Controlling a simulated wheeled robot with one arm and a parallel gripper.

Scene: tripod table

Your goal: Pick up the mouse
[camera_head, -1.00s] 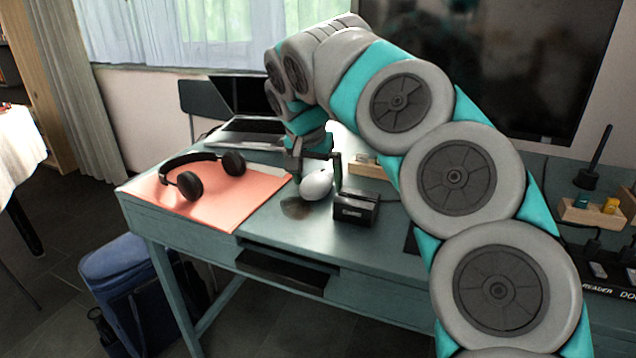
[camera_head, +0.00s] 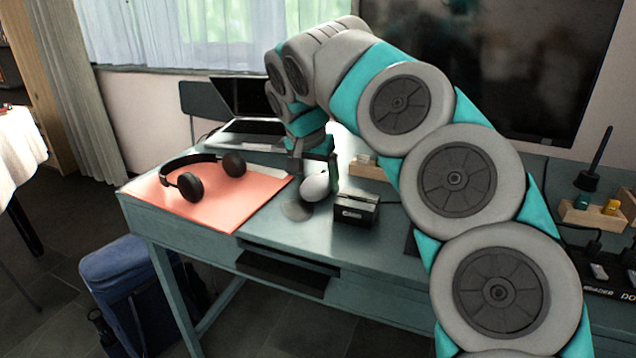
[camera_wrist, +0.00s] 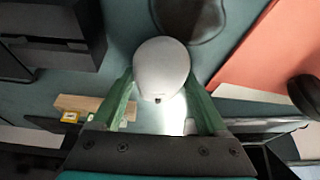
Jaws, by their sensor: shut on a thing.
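The white mouse (camera_head: 316,187) is in my gripper, near the middle of the teal desk (camera_head: 270,225). In the wrist view the mouse (camera_wrist: 162,68) is between the two green fingers of my gripper (camera_wrist: 162,95). The fingers are shut on its sides. A dark patch lies on the desk just beyond it. The mouse looks tilted; how far it is off the desk is hard to tell.
A black box (camera_head: 356,209) stands just right of the mouse. Black headphones (camera_head: 190,180) lie on a salmon-coloured mat (camera_head: 225,205) to the left. An open laptop (camera_head: 250,130) is behind. A wooden block (camera_head: 368,168) sits behind the black box.

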